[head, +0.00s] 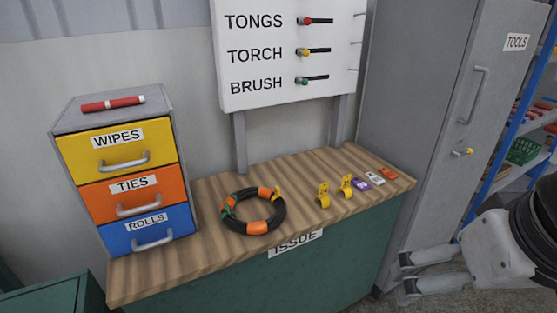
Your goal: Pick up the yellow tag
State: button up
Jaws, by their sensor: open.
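Two small yellow tag-like pieces stand on the wooden bench top: a left yellow piece (323,195) and a right yellow piece (346,187). Both look curled, with dark marks on them. I cannot tell which one is the yellow tag. My gripper (404,276) is at the lower right, in front of the grey cabinet and right of the bench. It points left, its two fingers apart with nothing between them. It is well away from the yellow pieces.
A drawer unit (66,189) stands at the left end. A tool board (242,99) rises behind; a grey cabinet (425,130) stands right.

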aim_at(346, 185)
jog(key=i+u, duration=0.35)
jog(key=i, duration=0.25)
jog(key=i+l+u, duration=0.15)
jog(key=i+u, duration=0.25)
jog(key=i, duration=0.15)
